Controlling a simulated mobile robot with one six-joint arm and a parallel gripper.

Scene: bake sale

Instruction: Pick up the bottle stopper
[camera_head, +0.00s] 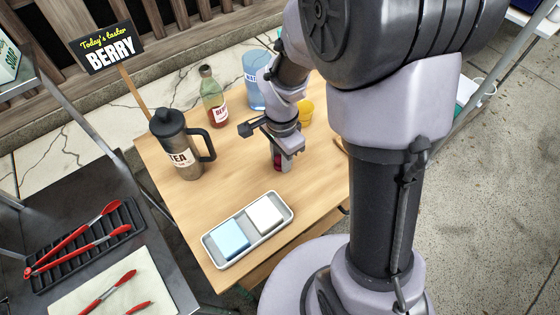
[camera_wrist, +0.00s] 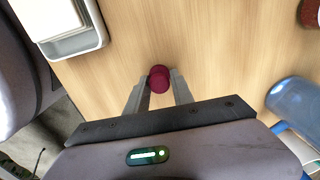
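The bottle stopper is a small dark red, round piece (camera_wrist: 159,78) in the wrist view. It sits between the two fingertips of my gripper (camera_wrist: 160,88), with a finger against each side of it. In the head view my gripper (camera_head: 281,158) points down close to the wooden table, and a bit of the dark red stopper (camera_head: 278,161) shows between the fingers. My gripper looks shut on the stopper. Fingers hide most of it in the head view, and I cannot tell whether it touches the table.
A white tray (camera_head: 206,242) with a blue and a white block stands in front on the table (camera_head: 190,208). A tea jug (camera_head: 178,150), a berry bottle (camera_head: 212,98) and a blue water bottle (camera_head: 252,85) stand behind and left. A yellow cup (camera_head: 306,113) is behind my gripper.

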